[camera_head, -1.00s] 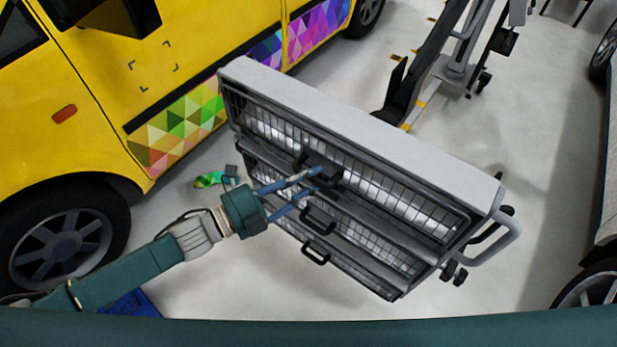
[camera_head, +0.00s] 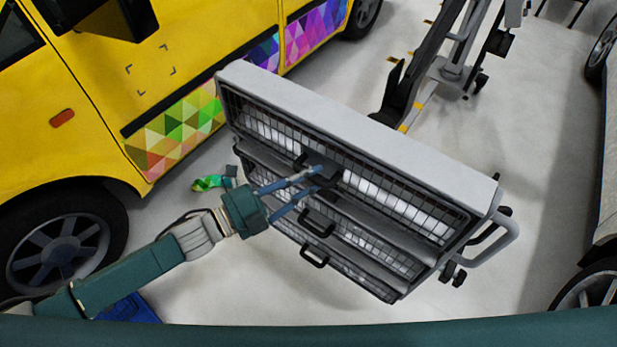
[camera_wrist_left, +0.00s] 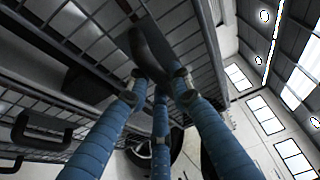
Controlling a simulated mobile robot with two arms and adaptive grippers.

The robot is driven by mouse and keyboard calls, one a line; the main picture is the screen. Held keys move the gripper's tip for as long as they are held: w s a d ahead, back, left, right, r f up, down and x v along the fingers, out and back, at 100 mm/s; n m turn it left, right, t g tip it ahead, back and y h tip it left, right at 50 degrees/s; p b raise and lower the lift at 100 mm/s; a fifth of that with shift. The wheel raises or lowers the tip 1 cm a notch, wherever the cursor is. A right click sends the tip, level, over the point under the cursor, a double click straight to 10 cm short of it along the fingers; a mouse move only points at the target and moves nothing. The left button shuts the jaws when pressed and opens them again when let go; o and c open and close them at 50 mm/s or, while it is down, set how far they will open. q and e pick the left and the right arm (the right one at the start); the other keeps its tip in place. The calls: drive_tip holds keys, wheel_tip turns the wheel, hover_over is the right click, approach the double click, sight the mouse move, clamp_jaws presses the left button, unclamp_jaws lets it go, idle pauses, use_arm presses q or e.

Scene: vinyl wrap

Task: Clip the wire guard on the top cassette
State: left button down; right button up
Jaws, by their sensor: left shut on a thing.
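The lamp unit holds cassettes in a stack, each with a wire guard. The top cassette's wire guard (camera_head: 405,208) lies over bright tubes, close along the cassette front; whether its edge is clipped I cannot tell. My left gripper (camera_head: 320,178) is shut on the black handle (camera_head: 332,181) at the middle of that guard. In the left wrist view my blue fingers (camera_wrist_left: 160,88) meet at the dark handle (camera_wrist_left: 148,52), with the guard's wires (camera_wrist_left: 195,62) behind it. The fingers hide part of the handle. My right gripper is not in view.
Lower cassettes have black handles (camera_head: 318,222) that stick out just below my gripper. A yellow van (camera_head: 90,100) stands at the left. The unit's grey arm stand (camera_head: 455,72) is behind. A side rail (camera_head: 498,240) juts out right.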

use_arm(q)
drive_tip(key=shift+w, duration=0.1)
idle(0.8)
drive_tip(key=c, duration=1.5)
unclamp_jaws()
drive_tip(key=shift+d, duration=0.1)
drive_tip(key=shift+o, duration=0.2)
